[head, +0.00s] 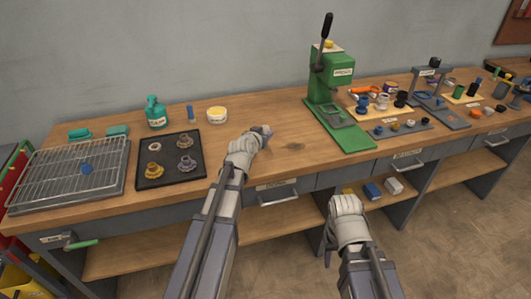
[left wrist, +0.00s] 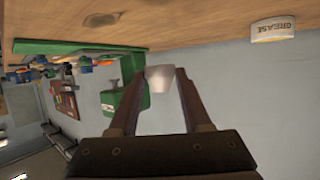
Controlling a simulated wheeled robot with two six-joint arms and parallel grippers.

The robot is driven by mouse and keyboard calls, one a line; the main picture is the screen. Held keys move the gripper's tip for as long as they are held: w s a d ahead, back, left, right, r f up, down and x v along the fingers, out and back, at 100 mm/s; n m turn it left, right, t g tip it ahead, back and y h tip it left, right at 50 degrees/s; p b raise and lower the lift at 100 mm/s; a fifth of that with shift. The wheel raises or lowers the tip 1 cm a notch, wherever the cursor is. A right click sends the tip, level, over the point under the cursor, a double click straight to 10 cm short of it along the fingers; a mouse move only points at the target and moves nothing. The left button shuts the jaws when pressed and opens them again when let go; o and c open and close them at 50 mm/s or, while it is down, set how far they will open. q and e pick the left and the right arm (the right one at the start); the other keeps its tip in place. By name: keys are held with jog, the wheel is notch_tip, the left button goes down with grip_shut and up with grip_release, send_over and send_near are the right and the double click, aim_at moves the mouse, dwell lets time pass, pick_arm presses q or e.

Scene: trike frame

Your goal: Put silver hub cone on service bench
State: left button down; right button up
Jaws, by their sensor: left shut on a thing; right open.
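The silver hub cone (left wrist: 160,77) is a small pale grey piece between the two fingers of my left gripper (left wrist: 159,85) in the left wrist view. My left gripper (head: 265,132) is shut on it above the middle of the wooden service bench (head: 287,121) in the head view. There the cone shows only as a small pale bit at the fingertips. I cannot tell whether it touches the bench top. My right gripper (head: 346,203) is open and empty, in front of the bench's front edge.
A dark tray (head: 143,182) with several ring-like parts, a wire rack (head: 40,176), a green bottle (head: 155,112) and a grease tub (head: 217,115) stand at left. A green press (head: 325,80) and several small parts stand at right. The bench middle is clear.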

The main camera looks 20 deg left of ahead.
aim_at(264, 156)
pick_arm(q)
jog(key=shift+f+b, duration=3.8)
jog(key=shift+f, duration=0.55)
jog(key=shift+f, duration=0.25)
jog(key=shift+c, duration=1.8)
grip_release()
jog(key=shift+r, duration=0.1)
jog(key=shift+r, duration=0.1)
